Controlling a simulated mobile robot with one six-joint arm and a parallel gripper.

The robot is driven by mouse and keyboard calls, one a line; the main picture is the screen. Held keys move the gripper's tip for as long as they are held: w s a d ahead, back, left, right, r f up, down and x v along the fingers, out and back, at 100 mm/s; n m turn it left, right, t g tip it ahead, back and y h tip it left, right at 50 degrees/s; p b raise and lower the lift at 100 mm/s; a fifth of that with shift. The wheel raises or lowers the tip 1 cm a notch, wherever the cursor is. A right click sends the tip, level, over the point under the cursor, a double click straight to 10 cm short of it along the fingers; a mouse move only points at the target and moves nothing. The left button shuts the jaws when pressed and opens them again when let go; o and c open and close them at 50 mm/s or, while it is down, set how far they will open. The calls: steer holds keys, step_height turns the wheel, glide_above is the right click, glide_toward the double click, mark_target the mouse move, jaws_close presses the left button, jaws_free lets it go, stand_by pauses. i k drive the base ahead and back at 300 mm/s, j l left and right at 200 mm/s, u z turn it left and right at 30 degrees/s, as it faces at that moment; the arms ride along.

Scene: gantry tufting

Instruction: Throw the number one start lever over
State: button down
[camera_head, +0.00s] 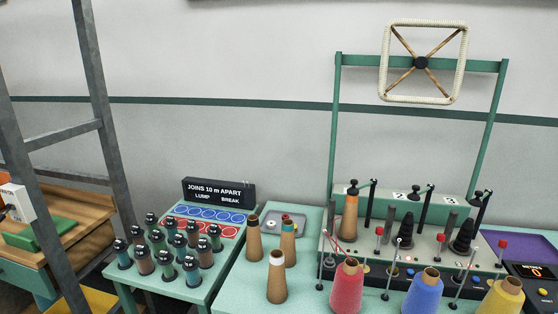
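A green winding machine (425,205) with several upright spindles stands at the right. Number plates show 2 (399,196) and what looks like 3 above its middle and right stations; no plate 1 is readable at the left station. Three upright levers with red knobs stand along its deck: a left one (379,232), a middle one (440,238) and a right one (502,244). The left one stands beside the left station, which carries a partly wound tan cone (350,215). Which lever is number one is not marked legibly. My gripper is not in view.
Red (346,289), blue (423,292) and yellow (501,298) yarn cones stand in front of the machine, near thin metal rods. Tan cones (277,278) stand left of it. A table (205,285) holds several dark-topped bobbins and a sign (218,191). A grey ladder-like frame (100,115) rises left.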

mark_target(379, 231)
steer(key=i+l+z, duration=0.1)
steer(key=i, duration=0.35)
steer(key=i+l, duration=0.2)
steer(key=i, duration=0.25)
steer(key=z, duration=0.05)
